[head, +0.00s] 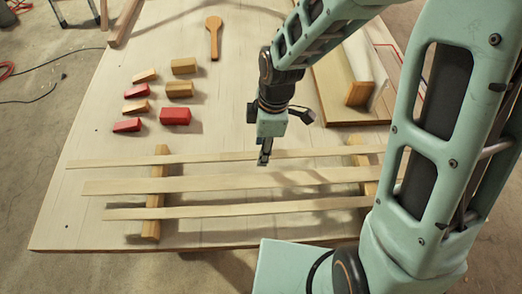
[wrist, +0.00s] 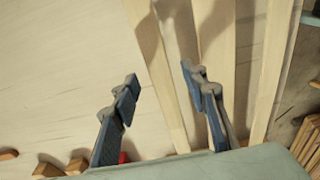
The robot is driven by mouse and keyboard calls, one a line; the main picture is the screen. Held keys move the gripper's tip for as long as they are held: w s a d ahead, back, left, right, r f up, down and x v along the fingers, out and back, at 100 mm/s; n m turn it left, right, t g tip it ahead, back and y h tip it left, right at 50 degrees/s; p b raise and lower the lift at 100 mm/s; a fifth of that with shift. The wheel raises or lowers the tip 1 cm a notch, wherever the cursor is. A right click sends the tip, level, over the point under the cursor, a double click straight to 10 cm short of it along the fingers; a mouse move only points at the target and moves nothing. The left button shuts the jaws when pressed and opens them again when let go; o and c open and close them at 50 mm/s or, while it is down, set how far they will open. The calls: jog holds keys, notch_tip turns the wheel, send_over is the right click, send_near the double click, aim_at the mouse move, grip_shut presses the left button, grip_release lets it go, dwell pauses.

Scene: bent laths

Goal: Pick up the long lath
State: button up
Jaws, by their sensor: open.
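Three pale laths lie side by side across two wooden bars. The back lath (head: 120,162) reaches farthest left, the middle lath (head: 120,186) is broader, and the front lath (head: 200,211) starts farthest right. My arm covers some right ends, so I cannot compare full lengths. My gripper (head: 264,158) points down at the back lath, right of its visible middle. In the wrist view my gripper (wrist: 160,78) is open and empty, with the back lath (wrist: 165,85) showing between its fingers. The right finger partly covers the middle lath (wrist: 215,30). Height above the lath is unclear.
The left bar (head: 151,229) and right bar (head: 366,180) hold the laths off the table (head: 60,235). Several wood and red blocks (head: 175,116) and a wooden spoon-shaped piece (head: 214,38) lie behind. A board with a block (head: 359,94) stands back right.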

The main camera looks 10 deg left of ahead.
jog(key=shift+f, duration=0.25)
jog(key=shift+c, duration=0.6)
grip_shut()
